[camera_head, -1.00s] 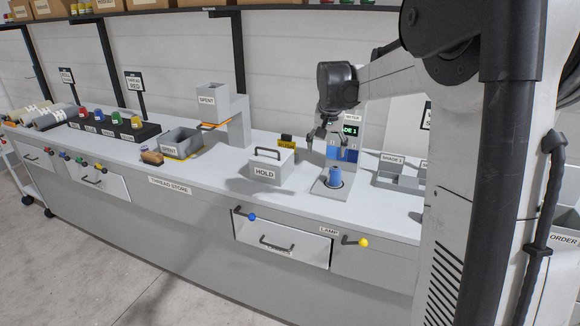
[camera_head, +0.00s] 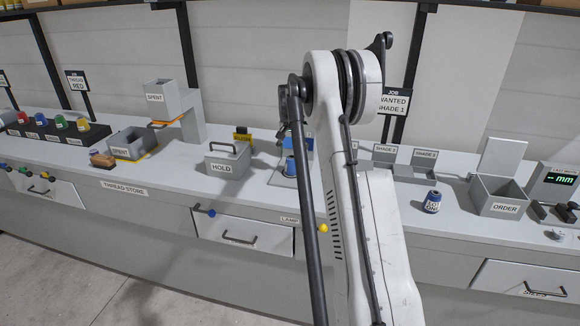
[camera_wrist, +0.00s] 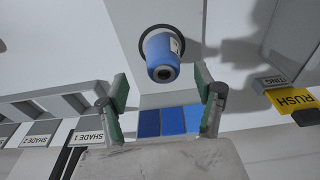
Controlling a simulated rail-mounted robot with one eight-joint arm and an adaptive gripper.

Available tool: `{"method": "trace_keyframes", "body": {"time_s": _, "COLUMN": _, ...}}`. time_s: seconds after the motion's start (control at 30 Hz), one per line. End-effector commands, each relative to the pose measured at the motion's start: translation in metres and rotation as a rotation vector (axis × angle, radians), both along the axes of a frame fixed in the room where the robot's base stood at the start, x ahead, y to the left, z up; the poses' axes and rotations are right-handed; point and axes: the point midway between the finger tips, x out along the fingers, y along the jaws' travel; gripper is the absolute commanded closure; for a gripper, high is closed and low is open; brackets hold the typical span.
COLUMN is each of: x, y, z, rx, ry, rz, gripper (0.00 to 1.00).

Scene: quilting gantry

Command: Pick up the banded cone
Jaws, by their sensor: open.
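A blue cone (camera_wrist: 162,55) with a pale rim and a white label patch stands in a dark ring on a grey pad. In the head view this cone (camera_head: 290,168) shows only partly beside my arm. In the head view my arm hides most of the gripper.
The HOLD box (camera_head: 222,168) stands left of the pad. SHADE bins (camera_head: 413,180) and the ORDER box (camera_head: 497,209) are to the right. A blue shade strip (camera_wrist: 168,121) and a yellow RUSH block (camera_wrist: 293,102) lie near the cone. The counter around the darker cone is clear.

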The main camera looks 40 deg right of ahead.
Motion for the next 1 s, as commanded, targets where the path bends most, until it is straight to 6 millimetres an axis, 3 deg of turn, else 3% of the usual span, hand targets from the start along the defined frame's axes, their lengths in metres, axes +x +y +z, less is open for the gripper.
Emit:
{"method": "trace_keyframes", "body": {"time_s": 0.27, "x": 0.005, "y": -0.002, "z": -0.021, "rx": 0.0, "ry": 0.0, "rz": 0.0, "gripper": 0.34}}
{"method": "trace_keyframes", "body": {"time_s": 0.53, "x": 0.011, "y": -0.006, "z": -0.055, "rx": -0.001, "ry": -0.001, "rz": 0.0, "gripper": 0.34}}
{"method": "trace_keyframes", "body": {"time_s": 0.8, "x": 0.011, "y": -0.007, "z": -0.06, "rx": -0.001, "ry": -0.001, "rz": 0.0, "gripper": 0.34}}
{"method": "trace_keyframes", "body": {"time_s": 1.0, "x": 0.011, "y": -0.007, "z": -0.06, "rx": -0.001, "ry": -0.001, "rz": 0.0, "gripper": 0.61}}
